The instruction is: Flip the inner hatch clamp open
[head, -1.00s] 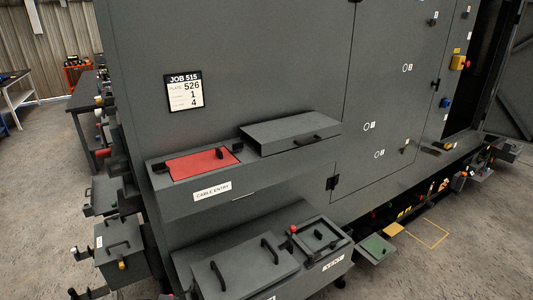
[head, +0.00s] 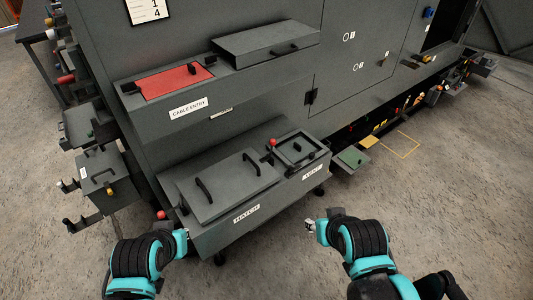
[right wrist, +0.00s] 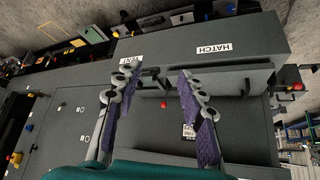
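The hatch lid (head: 228,182), a grey panel with two black handles, lies shut on a box labelled HATCH. A red-knobbed clamp (head: 272,142) stands at the lid's inner end, beside the vent. Another red knob (head: 161,214) is at the lid's outer left end. I cannot tell for sure from the picture whether either clamp is locked. My left gripper (head: 185,236) is in front of the box's left end, its fingers too small to read. My right gripper (head: 311,228) is in front of the box, below the vent; in the right wrist view its fingers (right wrist: 152,76) are apart and empty.
The vent lid (head: 300,148) with a black handle is right of the hatch. The cable entry shelf (head: 150,110) with a red panel overhangs behind. A green plate (head: 353,156) sticks out at right. Several small boxes stand at left. Floor in front is clear.

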